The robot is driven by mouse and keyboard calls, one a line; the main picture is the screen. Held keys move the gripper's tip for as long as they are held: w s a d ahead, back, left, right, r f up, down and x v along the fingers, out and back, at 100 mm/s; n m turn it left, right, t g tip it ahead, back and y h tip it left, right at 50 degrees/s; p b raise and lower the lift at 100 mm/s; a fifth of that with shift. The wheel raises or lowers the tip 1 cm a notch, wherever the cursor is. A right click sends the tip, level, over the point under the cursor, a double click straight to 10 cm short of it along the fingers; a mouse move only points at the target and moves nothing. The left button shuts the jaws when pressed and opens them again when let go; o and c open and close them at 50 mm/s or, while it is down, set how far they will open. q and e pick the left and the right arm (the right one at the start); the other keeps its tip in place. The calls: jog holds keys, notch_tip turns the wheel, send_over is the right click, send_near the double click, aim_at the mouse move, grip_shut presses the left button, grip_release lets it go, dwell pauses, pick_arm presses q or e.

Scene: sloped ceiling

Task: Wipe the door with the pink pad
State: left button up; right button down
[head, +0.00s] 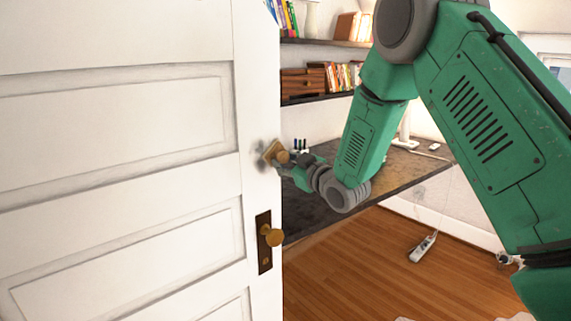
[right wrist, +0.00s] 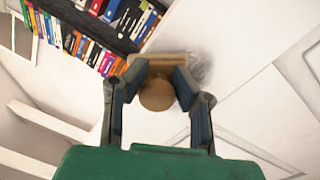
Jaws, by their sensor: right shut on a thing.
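The white panelled door (head: 120,115) fills the left of the head view. A dark smudge (head: 259,167) marks it near its right edge, above the brass knob. The pad (head: 271,151) looks tan rather than pink, with a round knob-like handle. It lies at or very near the door face beside the smudge; I cannot tell if it touches. My right gripper (head: 293,161) is shut on the pad's handle. In the right wrist view the fingers (right wrist: 160,80) flank the round handle, and the smudge (right wrist: 201,70) shows right of the pad (right wrist: 160,57). My left gripper is out of view.
The brass door knob (head: 274,237) sticks out below the pad. A dark desk (head: 395,172) and shelves with books (head: 340,78) stand behind the door's edge. A power strip (head: 422,248) lies on the wooden floor (head: 360,270).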

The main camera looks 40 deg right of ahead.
aim_at(260, 160)
jog(key=shift+a+b, duration=0.3)
jog(key=shift+a, duration=2)
jog(key=shift+s+a, duration=0.15)
jog(key=shift+a, duration=1.35)
jog(key=shift+r+p, duration=0.55)
jog(key=shift+r, duration=0.5)
jog(key=shift+d+f, duration=0.1)
jog(key=shift+d, duration=3.8)
